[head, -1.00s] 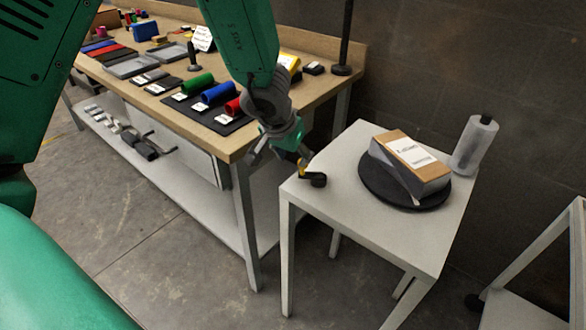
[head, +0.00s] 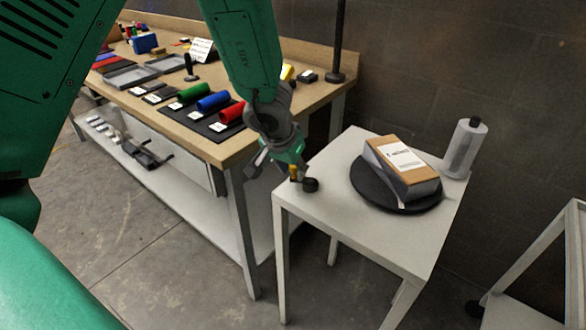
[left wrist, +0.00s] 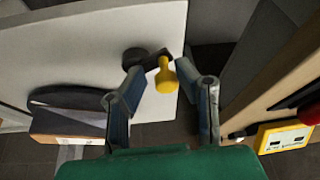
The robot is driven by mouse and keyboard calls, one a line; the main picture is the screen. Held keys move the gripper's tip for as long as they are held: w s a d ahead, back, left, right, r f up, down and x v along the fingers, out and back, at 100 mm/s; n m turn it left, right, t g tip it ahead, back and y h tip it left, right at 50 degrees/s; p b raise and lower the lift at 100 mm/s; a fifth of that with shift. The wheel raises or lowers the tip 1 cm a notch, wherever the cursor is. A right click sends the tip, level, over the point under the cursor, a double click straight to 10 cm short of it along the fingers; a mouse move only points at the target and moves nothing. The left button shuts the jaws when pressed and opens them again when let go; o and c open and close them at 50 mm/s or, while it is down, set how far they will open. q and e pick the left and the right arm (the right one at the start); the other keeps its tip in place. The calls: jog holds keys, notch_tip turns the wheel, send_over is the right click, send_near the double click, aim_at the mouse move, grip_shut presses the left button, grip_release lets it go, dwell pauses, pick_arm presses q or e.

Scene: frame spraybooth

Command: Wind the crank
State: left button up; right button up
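The crank has a yellow handle (head: 294,173) and a dark round hub (head: 310,185) at the near left corner of the small grey table (head: 325,203). In the left wrist view the yellow handle (left wrist: 165,76) stands between my fingers, joined by a dark arm to the black hub (left wrist: 135,58). My left gripper (head: 275,166) is at that corner. Its fingers are spread, with gaps visible beside the handle in the left wrist view (left wrist: 160,70). I see no clear contact. My right gripper is not in view.
A black turntable (head: 405,208) on the small table bears a labelled box (head: 400,170). A grey bottle (head: 465,148) stands behind it. The wooden workbench (head: 215,150) at left holds coloured rolls and trays, close beside my left gripper.

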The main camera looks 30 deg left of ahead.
pick_arm(q)
jog(key=shift+o, duration=1)
jog(key=shift+w+d, duration=0.15)
jog(key=shift+d, duration=0.55)
jog(key=shift+a+f, duration=0.1)
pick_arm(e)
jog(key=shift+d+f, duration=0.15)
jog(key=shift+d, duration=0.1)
pick_arm(q)
jog(key=shift+w+a, duration=0.1)
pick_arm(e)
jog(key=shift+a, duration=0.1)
pick_arm(q)
jog(key=shift+a, duration=0.4)
jog(key=shift+d+r, duration=0.1)
jog(key=shift+r, duration=0.1)
jog(key=v, duration=1.1)
jog(key=shift+r, duration=0.15)
jog(key=shift+o, duration=0.2)
